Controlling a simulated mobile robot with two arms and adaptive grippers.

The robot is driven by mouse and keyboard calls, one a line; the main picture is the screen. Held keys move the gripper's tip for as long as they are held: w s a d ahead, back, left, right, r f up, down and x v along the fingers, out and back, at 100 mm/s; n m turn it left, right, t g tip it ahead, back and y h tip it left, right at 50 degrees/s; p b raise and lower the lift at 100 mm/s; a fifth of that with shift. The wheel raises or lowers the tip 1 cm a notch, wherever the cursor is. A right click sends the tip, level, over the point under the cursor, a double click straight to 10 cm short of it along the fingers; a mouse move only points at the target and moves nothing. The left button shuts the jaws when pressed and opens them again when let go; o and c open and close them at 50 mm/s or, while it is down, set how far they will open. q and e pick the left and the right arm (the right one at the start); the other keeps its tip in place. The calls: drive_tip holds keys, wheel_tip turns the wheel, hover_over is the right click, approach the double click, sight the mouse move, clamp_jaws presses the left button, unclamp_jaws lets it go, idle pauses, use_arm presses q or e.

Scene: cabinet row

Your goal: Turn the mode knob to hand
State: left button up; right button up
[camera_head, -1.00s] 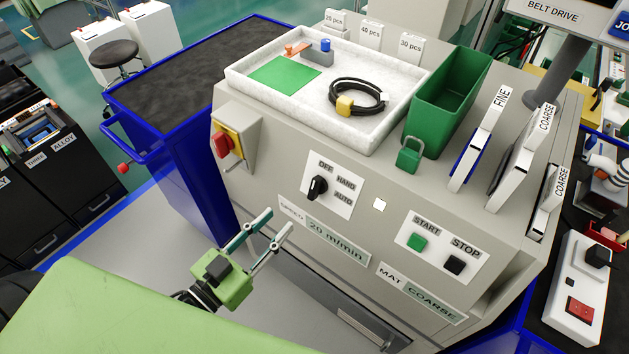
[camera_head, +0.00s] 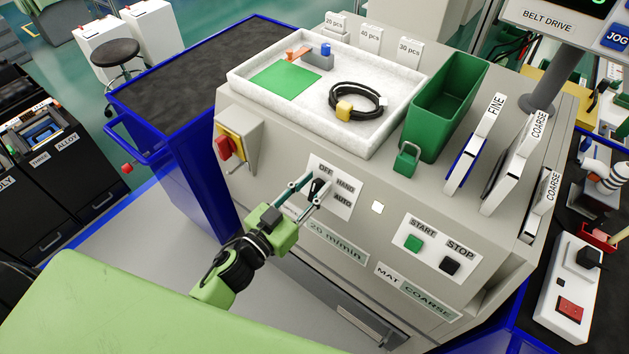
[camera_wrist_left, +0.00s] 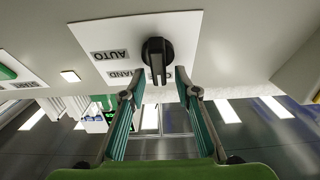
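The mode knob (camera_head: 317,187) is a black rotary knob on a white plate marked OFF, HAND and AUTO. It also shows in the left wrist view (camera_wrist_left: 157,52). Its bar lies towards the OFF label, which it partly covers in the wrist view. My left gripper (camera_head: 309,189) is open in front of the plate. In the wrist view its fingertips (camera_wrist_left: 160,78) stand on either side of the bar's end, with gaps showing on both sides. My right gripper is not in view.
A red switch on a yellow plate (camera_head: 231,143) sticks out left of the knob. The green START (camera_head: 413,243) and black STOP (camera_head: 450,265) buttons are to the right. A white tray (camera_head: 375,145) and green bin (camera_head: 440,120) are above. The panel beside the plate is flat.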

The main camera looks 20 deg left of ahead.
use_arm(q)
drive_tip(key=shift+w+d, duration=0.1)
drive_tip(key=shift+w, duration=0.2)
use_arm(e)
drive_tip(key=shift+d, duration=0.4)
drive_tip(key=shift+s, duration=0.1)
use_arm(q)
clamp_jaws()
